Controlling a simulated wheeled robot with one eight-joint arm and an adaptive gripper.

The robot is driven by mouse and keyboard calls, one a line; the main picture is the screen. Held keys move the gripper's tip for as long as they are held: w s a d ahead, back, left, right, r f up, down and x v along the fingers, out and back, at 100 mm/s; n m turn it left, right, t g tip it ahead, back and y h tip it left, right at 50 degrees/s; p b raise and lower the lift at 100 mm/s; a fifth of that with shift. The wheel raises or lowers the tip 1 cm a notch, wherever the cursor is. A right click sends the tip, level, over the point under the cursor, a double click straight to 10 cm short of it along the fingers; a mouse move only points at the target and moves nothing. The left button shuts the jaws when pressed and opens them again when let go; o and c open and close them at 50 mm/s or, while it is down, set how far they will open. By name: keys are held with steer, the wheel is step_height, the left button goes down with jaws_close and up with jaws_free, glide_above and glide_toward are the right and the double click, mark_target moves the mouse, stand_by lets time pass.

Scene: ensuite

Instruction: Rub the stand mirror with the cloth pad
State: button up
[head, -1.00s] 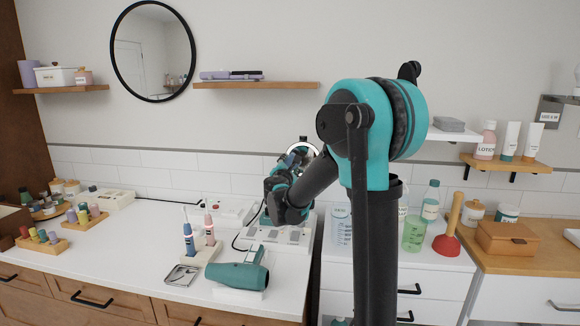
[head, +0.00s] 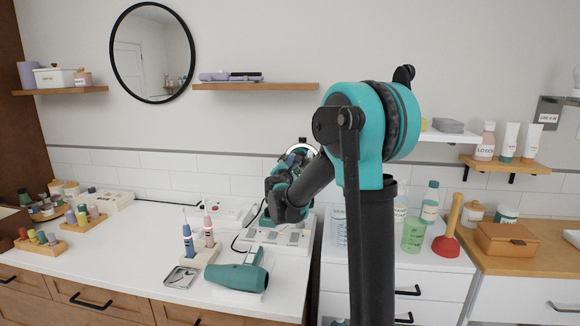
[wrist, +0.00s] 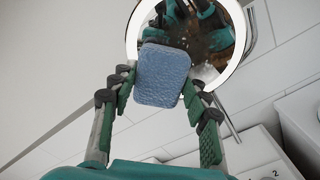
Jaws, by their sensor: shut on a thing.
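The cloth pad (wrist: 163,76) is blue, rounded and rectangular. In the wrist view it is between the green fingers of my gripper (wrist: 160,92), which is shut on it. The stand mirror (wrist: 238,38) is round with a bright white rim. The pad overlaps its lower left part in that view, and I cannot tell whether they touch. In the head view my gripper (head: 279,196) is in front of the mirror (head: 306,150), over the back of the counter. My arm hides most of the mirror there, and the pad cannot be made out.
A green cup (head: 414,235) and a red plunger (head: 449,240) stand right. The counter's left middle is clear.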

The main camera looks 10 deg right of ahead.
steer(key=shift+s+d, duration=1.3)
steer(key=shift+d, duration=2.65)
steer(key=shift+w+a+r, duration=0.15)
steer(key=shift+w+a, duration=0.3)
steer(key=shift+a, duration=0.85)
steer(key=shift+w+a+r, duration=0.2)
steer(key=shift+w+a, duration=0.2)
steer(key=shift+a, duration=0.9)
steer(key=shift+w+a+r, duration=0.15)
steer(key=shift+w+a, duration=0.3)
steer(key=shift+a, duration=0.85)
steer(key=shift+s+d, duration=1.3)
steer(key=shift+d, duration=2.6)
steer(key=shift+w+a, duration=0.45)
steer(key=shift+a, duration=0.85)
steer(key=shift+w+a, duration=0.4)
steer(key=shift+a, duration=0.95)
steer(key=shift+w+a, duration=0.45)
steer(key=shift+a, duration=0.85)
